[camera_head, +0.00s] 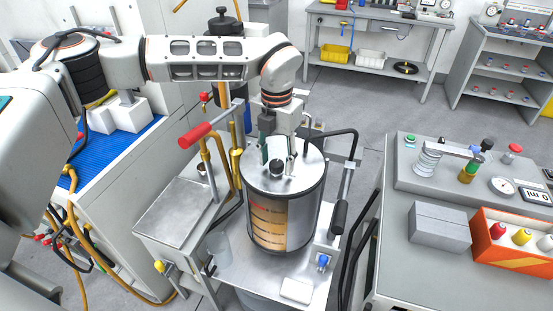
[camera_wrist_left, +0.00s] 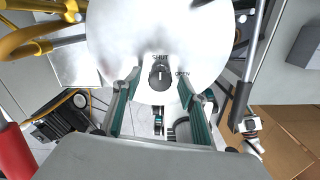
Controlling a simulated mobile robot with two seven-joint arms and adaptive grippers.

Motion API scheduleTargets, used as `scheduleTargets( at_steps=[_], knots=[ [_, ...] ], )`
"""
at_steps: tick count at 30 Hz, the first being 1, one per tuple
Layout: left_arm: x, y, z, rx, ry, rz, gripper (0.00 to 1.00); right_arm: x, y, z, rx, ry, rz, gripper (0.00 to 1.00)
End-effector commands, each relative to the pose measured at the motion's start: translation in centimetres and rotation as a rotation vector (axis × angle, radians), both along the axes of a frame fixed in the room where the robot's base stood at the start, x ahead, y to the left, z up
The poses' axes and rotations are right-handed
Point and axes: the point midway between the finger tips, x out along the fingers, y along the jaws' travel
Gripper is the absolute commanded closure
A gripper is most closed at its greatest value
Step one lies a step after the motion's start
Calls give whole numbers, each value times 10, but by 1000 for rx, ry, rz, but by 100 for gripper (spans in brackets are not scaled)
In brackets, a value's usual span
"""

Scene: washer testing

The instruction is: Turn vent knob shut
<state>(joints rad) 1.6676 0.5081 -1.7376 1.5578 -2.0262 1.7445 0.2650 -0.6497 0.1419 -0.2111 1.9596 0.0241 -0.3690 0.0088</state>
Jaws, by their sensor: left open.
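The vent knob (camera_head: 277,168) is a small dark knob on the shiny round lid (camera_head: 262,183) of a clear-walled cylinder vessel. In the left wrist view the knob (camera_wrist_left: 160,77) sits near the middle, with SHUT printed above it and OPEN to its right. A pale line on the knob appears to point up toward SHUT. My left gripper (camera_head: 279,157) points down over the lid. Its green-lined fingers (camera_wrist_left: 158,80) are open, one on each side of the knob, with gaps visible. My right gripper is not in view.
A red-handled lever (camera_head: 195,136) and yellow pipes stand left of the vessel. A black-gripped handle (camera_head: 338,217) is at its right. A bench with a grey block (camera_head: 439,227) and an orange bin (camera_head: 486,250) stands further right. Floor shows behind the vessel.

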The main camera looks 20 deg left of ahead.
Motion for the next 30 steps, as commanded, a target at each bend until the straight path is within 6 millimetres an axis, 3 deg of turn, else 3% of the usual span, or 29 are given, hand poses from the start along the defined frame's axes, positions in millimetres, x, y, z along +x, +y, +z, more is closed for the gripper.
scheduleTargets(
  at_steps=[5,18,24,30],
  knots=[
    [1,0,20,-1,-5,0,57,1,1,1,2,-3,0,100],
    [1,0,102,0,-4,0,57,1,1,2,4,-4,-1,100],
    [0,0,117,0,-1,-1,57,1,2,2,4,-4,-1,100],
    [0,0,119,0,0,0,57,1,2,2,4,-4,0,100]
  ],
)
